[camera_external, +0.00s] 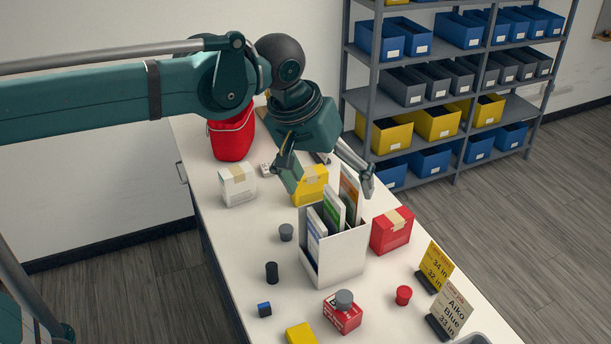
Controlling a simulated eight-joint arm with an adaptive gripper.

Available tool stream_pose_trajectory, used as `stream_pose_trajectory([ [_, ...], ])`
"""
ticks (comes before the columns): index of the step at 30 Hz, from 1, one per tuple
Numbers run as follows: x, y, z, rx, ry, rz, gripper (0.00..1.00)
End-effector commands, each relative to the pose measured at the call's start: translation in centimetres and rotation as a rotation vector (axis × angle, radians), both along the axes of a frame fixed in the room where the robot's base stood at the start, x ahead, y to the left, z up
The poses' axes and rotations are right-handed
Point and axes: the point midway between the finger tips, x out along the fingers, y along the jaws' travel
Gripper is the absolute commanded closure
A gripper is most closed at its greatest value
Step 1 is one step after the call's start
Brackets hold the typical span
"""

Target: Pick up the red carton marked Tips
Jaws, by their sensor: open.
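A red carton (389,234) with a tan tape strip stands on the white table, just right of the white file holder. A smaller red box (342,318) with white print lies nearer the front, with a grey round cap (344,298) on top. The lettering on both is too small to read, so I cannot tell which one says Tips. My gripper (323,178) is open, its fingers spread above the table around the yellow carton and the back of the file holder. It is left of and behind the taped red carton and appears to hold nothing.
The file holder (340,262) with upright folders stands mid-table. A red cap (403,295) and two sign cards (435,265) are at right. Small dark cylinders stand left.

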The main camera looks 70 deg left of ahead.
Motion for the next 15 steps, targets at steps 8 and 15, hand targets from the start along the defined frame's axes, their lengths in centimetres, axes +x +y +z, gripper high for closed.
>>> stream_pose_trajectory([
  [8,5.0,1.8,0.4,-0.044,0.048,0.132,0.10],
  [15,9.2,3.5,0.1,-0.078,0.088,0.248,0.10],
])
